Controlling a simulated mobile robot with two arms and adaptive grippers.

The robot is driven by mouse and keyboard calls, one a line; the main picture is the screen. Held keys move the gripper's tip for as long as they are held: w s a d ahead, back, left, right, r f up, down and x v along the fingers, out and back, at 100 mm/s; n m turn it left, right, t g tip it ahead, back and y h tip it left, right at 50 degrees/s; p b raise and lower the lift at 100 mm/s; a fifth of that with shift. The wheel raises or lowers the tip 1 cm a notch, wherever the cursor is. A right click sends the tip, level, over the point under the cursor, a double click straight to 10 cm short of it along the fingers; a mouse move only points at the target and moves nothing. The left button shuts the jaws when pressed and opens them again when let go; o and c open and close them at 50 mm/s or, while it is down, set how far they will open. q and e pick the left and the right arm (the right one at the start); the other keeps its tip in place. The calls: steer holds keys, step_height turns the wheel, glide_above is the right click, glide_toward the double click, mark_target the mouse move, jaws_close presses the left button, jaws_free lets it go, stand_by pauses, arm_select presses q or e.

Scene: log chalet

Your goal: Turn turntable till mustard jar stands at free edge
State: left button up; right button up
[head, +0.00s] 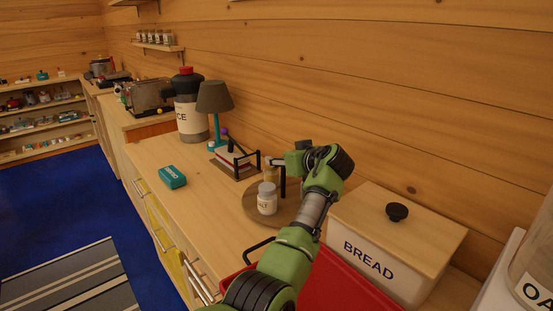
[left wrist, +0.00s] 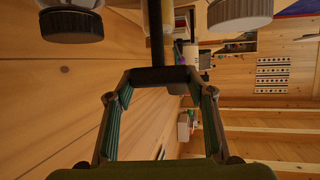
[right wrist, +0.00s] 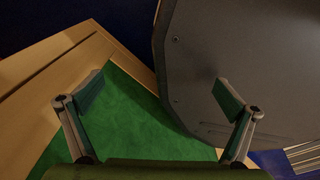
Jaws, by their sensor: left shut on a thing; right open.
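The round wooden turntable (head: 252,208) lies on the counter, partly hidden by my left arm. A white jar with a grey lid, its label ending in "LT" (head: 267,204), stands at its front. A yellowish jar (head: 270,174), probably the mustard, stands behind it, partly covered. A black upright handle (head: 283,186) rises from the turntable. My left gripper (head: 274,161) is shut on the handle's top. The left wrist view shows the handle (left wrist: 157,40) between a dark-lidded jar (left wrist: 70,25) and a grey-lidded jar (left wrist: 240,12). My right gripper (right wrist: 153,85) is open and empty.
A bread box (head: 375,240) and red tray (head: 345,285) are on the near side. A teal packet (head: 172,177) lies toward the front edge.

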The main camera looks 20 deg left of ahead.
arm_select(q)
steer(key=shift+f, duration=0.1)
stand_by(0.3)
steer(key=o, duration=1.6)
steer(key=shift+o, duration=0.2)
step_height(320, 180, up, 10)
